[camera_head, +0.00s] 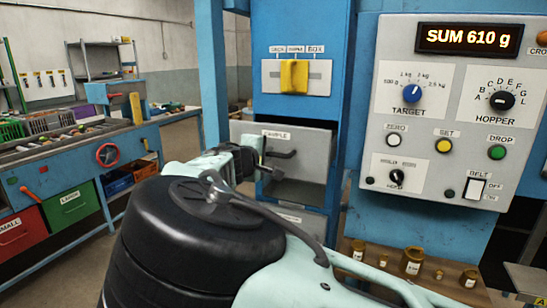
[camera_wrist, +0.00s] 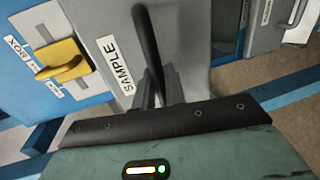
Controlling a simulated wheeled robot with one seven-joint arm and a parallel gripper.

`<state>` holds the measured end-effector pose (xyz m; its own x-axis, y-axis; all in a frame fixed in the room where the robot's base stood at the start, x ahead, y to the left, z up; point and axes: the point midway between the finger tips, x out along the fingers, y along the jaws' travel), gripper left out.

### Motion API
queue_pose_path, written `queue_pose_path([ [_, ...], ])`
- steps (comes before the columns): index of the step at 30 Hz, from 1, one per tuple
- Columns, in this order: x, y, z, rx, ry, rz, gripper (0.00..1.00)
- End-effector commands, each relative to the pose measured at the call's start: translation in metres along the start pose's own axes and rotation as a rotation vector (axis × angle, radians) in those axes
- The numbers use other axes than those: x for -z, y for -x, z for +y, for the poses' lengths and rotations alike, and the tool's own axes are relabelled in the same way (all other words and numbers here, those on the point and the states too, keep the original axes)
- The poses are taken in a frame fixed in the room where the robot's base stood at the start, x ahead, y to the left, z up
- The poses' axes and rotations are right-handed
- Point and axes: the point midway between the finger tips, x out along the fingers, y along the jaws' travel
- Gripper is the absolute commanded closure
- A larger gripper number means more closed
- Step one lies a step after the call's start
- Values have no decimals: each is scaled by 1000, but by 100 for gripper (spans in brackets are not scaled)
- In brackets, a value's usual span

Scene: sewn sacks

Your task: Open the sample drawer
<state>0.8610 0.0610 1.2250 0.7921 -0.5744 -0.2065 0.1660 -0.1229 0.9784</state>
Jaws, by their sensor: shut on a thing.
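The sample drawer (camera_head: 308,143) has a grey front with a SAMPLE label and a dark bar handle (camera_head: 283,154). Its front looks set forward of the blue cabinet, with a dark gap below; how far out it is, I cannot tell exactly. My gripper (camera_head: 262,160) is at the handle, from the left in the head view. In the wrist view the drawer front (camera_wrist: 110,35) is tilted, and the black handle (camera_wrist: 148,45) runs down between the fingers of my gripper (camera_wrist: 160,100), which is shut on it. The drawer's inside is hidden.
A yellow selector (camera_head: 294,75) sits above the drawer and shows in the wrist view (camera_wrist: 62,62). A grey control panel (camera_head: 440,75) reading SUM 610 g is at right. A blue workbench (camera_head: 75,160) is at left.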

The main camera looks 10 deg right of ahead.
Motion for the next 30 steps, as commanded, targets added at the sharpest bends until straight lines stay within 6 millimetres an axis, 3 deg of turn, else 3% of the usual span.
queue_pose_path([
  [6, 1, 51, -14, 2, 1, 3, 100],
  [13, 0, 84, -19, 1, 0, 1, 100],
  [19, 0, 98, -22, 1, 0, -1, 100],
  [30, 0, 101, -22, 1, 0, -1, 100],
])
